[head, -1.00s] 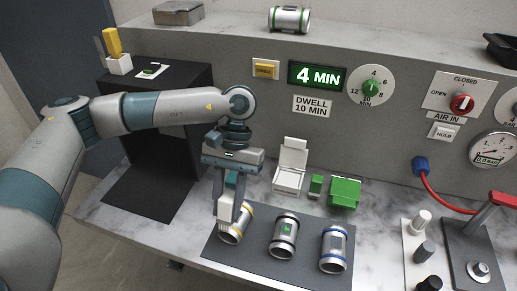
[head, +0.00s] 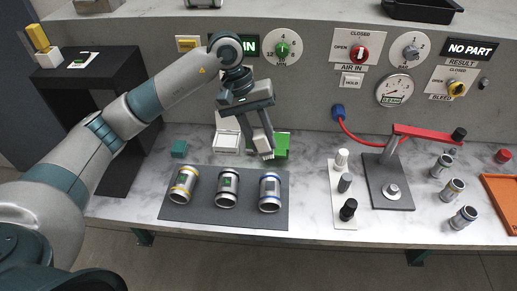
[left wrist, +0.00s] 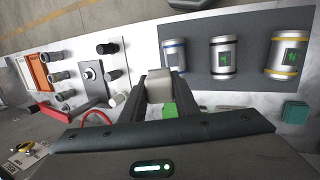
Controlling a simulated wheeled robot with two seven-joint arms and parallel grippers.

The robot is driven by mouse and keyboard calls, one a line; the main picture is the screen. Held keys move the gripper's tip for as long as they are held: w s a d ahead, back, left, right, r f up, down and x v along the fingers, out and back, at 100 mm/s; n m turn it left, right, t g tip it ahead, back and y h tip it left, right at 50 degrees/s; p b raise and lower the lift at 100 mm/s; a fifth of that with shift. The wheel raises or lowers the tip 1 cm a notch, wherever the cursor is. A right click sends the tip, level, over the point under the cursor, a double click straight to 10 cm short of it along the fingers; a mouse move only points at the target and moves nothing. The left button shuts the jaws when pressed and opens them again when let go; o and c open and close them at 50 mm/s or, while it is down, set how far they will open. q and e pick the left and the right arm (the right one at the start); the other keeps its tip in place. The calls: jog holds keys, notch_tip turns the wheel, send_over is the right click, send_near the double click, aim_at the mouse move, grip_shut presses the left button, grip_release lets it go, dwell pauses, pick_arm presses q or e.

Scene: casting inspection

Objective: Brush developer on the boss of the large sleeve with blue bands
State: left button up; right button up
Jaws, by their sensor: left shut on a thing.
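The large sleeve with blue bands (head: 269,194) lies at the right end of the dark mat (head: 230,222). It also shows in the left wrist view (left wrist: 175,57). Beside it on the mat are a black-banded sleeve (head: 227,190), with a green patch, and a yellow-banded sleeve (head: 183,186). My left gripper (head: 264,150) is above and behind the blue-banded sleeve, apart from it, near a green box (head: 283,143). It is shut on a pale block-like thing, seen between the fingers in the left wrist view (left wrist: 160,86); its lower end is unclear. My right gripper is not in view.
A white stand (head: 228,137) and a teal block (head: 179,148) stand behind the mat. To the right are a white strip with several knobs (head: 345,183), a red-armed fixture (head: 388,190), smaller sleeves (head: 463,217) and an orange tray (head: 498,200). Marble in front of the mat is clear.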

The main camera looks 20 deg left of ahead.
aim_at(265, 150)
pick_arm(q)
jog(key=shift+w+d+r, duration=0.2)
jog(key=shift+w+d, duration=0.15)
jog(key=shift+d, duration=0.1)
jog(key=shift+w+a, duration=0.1)
jog(key=shift+f, duration=2.55)
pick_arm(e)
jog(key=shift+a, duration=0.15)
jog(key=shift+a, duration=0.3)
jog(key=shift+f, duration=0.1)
